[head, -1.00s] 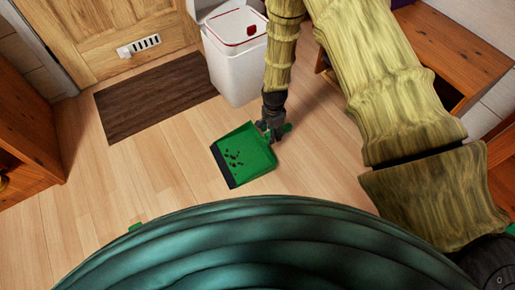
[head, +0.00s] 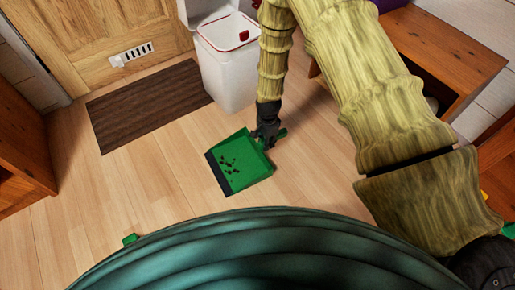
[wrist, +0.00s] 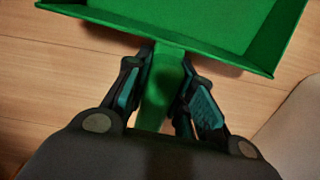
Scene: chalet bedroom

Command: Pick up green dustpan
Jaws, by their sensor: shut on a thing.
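The green dustpan (head: 246,165) is at the centre of the head view, with several dark bits on its pan and a dark front lip. My gripper (head: 268,138) is shut on its handle, close behind the pan. In the wrist view, the two fingers (wrist: 165,95) press on both sides of the green handle, and the pan (wrist: 200,25) spreads out beyond them. I cannot tell for certain whether the dustpan touches the floor or is slightly above it.
A white bin (head: 228,65) with a red-trimmed rim stands behind my gripper. A dark brown mat (head: 145,105) lies before the wooden door (head: 95,35). Wooden furniture stands at the left (head: 22,130) and right (head: 445,50). A small green object (head: 130,239) lies at the lower left. Floor left of the dustpan is clear.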

